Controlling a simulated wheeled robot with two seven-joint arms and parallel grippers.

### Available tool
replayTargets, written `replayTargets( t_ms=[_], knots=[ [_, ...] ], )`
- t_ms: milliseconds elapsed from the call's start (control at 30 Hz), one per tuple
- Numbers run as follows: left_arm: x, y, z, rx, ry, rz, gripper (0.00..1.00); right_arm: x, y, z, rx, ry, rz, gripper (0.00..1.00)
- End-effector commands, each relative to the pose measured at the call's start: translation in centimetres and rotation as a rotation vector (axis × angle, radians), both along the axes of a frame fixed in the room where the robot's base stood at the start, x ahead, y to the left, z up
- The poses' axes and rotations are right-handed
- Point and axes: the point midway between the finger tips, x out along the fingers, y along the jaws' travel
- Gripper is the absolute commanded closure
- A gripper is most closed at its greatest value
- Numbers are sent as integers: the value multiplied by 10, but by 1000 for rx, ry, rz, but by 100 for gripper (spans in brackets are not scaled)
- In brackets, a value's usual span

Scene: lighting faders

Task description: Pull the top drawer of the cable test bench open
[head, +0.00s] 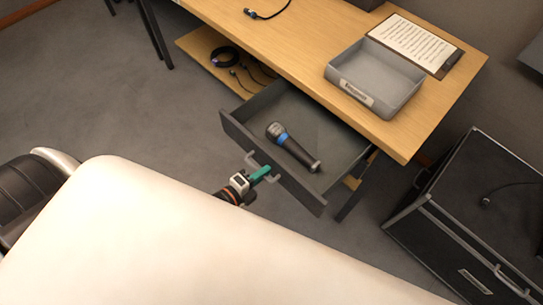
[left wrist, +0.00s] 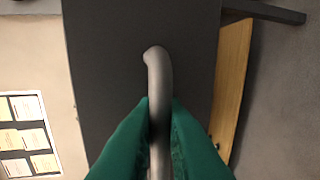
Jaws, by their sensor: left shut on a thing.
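The top drawer (head: 330,137) of the cable test bench (head: 300,40) stands open under the tabletop. A microphone (head: 292,147) with a blue band lies inside it. My left gripper (head: 262,174), with green fingertips, is at the drawer's front and shut on its grey bar handle (head: 252,160). In the left wrist view the green fingers (left wrist: 160,130) close on either side of the handle (left wrist: 157,75), in front of the dark drawer front (left wrist: 110,60). My right gripper is in neither view.
A grey tray (head: 348,97) with a label and a clipboard with paper (head: 412,45) are on the tabletop. Coiled cables (head: 224,57) lie on the lower shelf. A black case (head: 480,200) stands at the right. The floor left of the bench is clear.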

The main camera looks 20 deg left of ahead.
Motion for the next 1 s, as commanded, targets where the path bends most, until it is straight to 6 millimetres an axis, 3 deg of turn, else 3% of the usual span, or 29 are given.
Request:
replayTargets(
  t_ms=[200,500,1000],
  knots=[
    [-46,17,1,-1,2,1,100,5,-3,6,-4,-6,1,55],
    [-87,32,1,0,0,1,100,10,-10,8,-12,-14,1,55],
    [-98,37,0,0,-2,2,100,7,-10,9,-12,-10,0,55]
  ],
)
